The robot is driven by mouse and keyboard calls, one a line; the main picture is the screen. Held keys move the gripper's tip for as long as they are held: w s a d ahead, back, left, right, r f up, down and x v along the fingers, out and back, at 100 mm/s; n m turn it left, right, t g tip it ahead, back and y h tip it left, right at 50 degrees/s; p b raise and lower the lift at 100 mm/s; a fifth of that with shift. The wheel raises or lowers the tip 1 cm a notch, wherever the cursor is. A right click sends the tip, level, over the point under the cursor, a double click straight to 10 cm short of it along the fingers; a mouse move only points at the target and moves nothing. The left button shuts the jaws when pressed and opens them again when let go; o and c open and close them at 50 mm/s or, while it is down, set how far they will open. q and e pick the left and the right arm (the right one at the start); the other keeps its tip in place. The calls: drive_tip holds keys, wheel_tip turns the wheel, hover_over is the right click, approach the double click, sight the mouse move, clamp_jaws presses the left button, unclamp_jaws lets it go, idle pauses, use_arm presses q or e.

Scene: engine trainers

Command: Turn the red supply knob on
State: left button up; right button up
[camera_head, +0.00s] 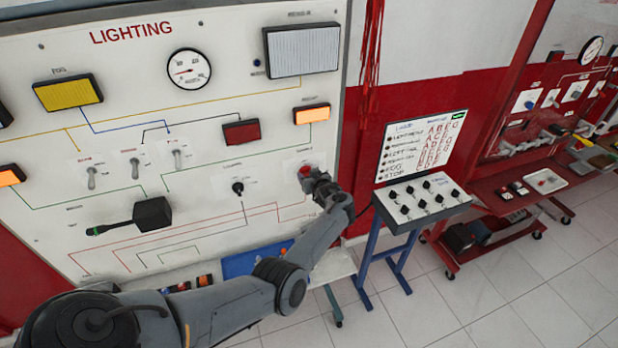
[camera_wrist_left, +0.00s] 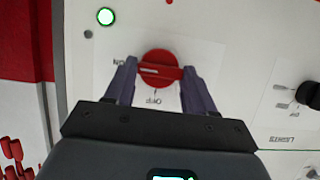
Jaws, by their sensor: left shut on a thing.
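The red supply knob (camera_head: 305,172) is on the right part of the white lighting panel (camera_head: 150,215). In the left wrist view the red knob (camera_wrist_left: 160,69) is round with a raised bar lying nearly level across it, and printed labels are beside and below it. My left gripper (camera_head: 309,178) is at the knob, with its fingers on either side of the bar in the left wrist view (camera_wrist_left: 160,74). It is shut on the knob. In the head view the gripper partly covers the knob. My right gripper does not show.
A black knob (camera_head: 238,187) is left of the red knob on the panel. A lit orange lamp (camera_head: 311,113) is above it. Toggle switches (camera_head: 134,167) and a black lever box (camera_head: 152,214) are further left. A small control stand (camera_head: 422,200) is close on the right.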

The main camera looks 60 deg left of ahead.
use_arm(q)
drive_tip(key=o, duration=1)
drive_tip(key=shift+o, duration=0.2)
drive_tip(key=shift+d, duration=0.1)
drive_tip(key=v, duration=1)
drive_tip(key=shift+d+r, duration=0.2)
drive_tip(key=shift+d, duration=0.1)
drive_tip(key=shift+s+f, duration=0.1)
drive_tip(key=shift+s, duration=0.05)
